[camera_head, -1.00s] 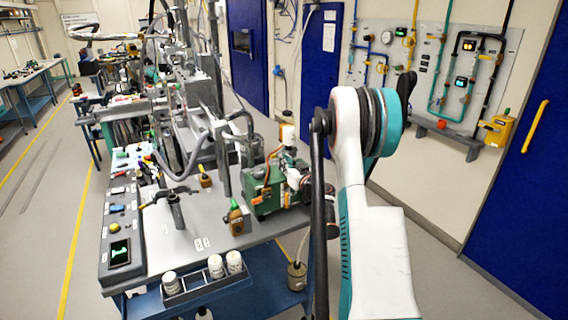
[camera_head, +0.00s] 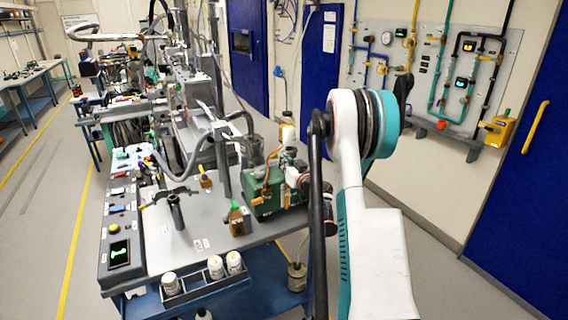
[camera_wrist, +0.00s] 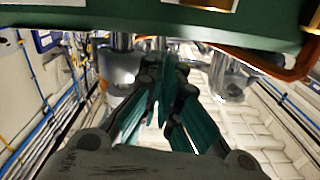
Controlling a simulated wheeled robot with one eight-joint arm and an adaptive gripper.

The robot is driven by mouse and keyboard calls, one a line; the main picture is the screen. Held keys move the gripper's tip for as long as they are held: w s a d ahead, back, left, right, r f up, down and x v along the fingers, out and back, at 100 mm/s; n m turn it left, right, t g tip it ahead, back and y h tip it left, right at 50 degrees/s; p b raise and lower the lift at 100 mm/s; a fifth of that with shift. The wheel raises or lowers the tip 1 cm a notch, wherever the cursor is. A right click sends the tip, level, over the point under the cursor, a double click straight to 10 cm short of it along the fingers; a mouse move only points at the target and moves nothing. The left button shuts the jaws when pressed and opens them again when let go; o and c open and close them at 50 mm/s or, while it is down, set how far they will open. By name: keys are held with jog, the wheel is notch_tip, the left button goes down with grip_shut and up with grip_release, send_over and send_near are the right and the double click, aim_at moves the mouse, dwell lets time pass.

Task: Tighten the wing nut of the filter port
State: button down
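The green pump-like unit (camera_head: 265,196) stands at the right edge of the grey bench, with an orange-brown pipe on it. In the wrist view, my gripper's dark teal fingers (camera_wrist: 166,88) converge in the middle, just below the unit's green underside (camera_wrist: 165,28). Shiny metal cylinders stand to the left (camera_wrist: 121,66) and right (camera_wrist: 229,76) of the fingertips. I cannot make out the filter port's wing nut, or whether anything is between the fingers.
The grey bench (camera_head: 190,250) carries a control panel (camera_head: 120,253), a dark upright post (camera_head: 176,212) and a small brown-and-green bottle-like item (camera_head: 238,219). White jars (camera_head: 216,267) sit in a front tray. The floor at left is clear.

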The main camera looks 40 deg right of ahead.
jog(key=m+b, duration=0.2)
jog(key=m, duration=0.3)
jog(key=shift+f, duration=0.1)
jog(key=m+b, duration=0.2)
jog(key=m, duration=0.4)
jog(key=shift+m, duration=0.3)
jog(key=m+b, duration=0.1)
jog(key=m, duration=0.2)
jog(key=shift+m, duration=0.4)
jog(key=m+b, duration=0.1)
jog(key=m, duration=0.6)
jog(key=shift+m+b, duration=0.3)
jog(key=shift+a, duration=0.1)
jog(key=c, duration=2.1)
grip_release()
jog(key=shift+r, duration=0.2)
